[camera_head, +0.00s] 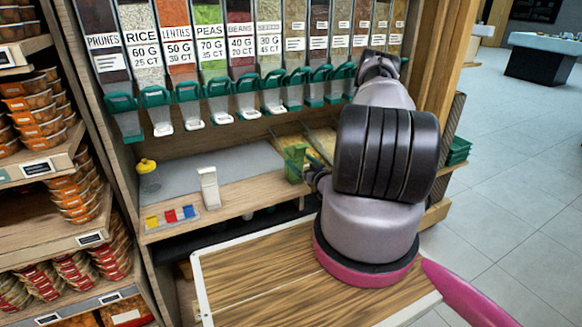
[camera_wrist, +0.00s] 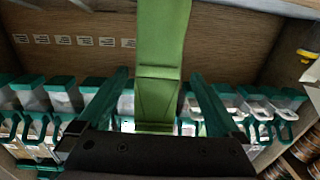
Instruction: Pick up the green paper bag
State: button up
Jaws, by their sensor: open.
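The green paper bag (camera_head: 295,163) stands upright on the wooden shelf under the dispensers, just left of my arm in the head view. In the wrist view the green bag (camera_wrist: 162,35) appears as a tall folded strip in the middle. My gripper (camera_wrist: 160,74) is open, with its two teal fingers on either side of the bag in the picture and gaps visible between each finger and the bag. I cannot tell how deep the bag is between the fingers. In the head view my gripper (camera_head: 311,180) is mostly hidden behind my arm, close to the bag.
A white paper bag (camera_head: 209,187), a yellow-capped jar (camera_head: 148,178) and small coloured blocks (camera_head: 170,216) are on the shelf to the left. Dispensers with green spouts (camera_head: 217,95) hang above. A wooden board (camera_head: 255,275) lies in front.

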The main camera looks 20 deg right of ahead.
aim_at(290, 152)
jog(key=w, duration=0.9)
jog(key=shift+w+a+f, duration=0.1)
jog(key=shift+a+f, duration=0.15)
grip_shut()
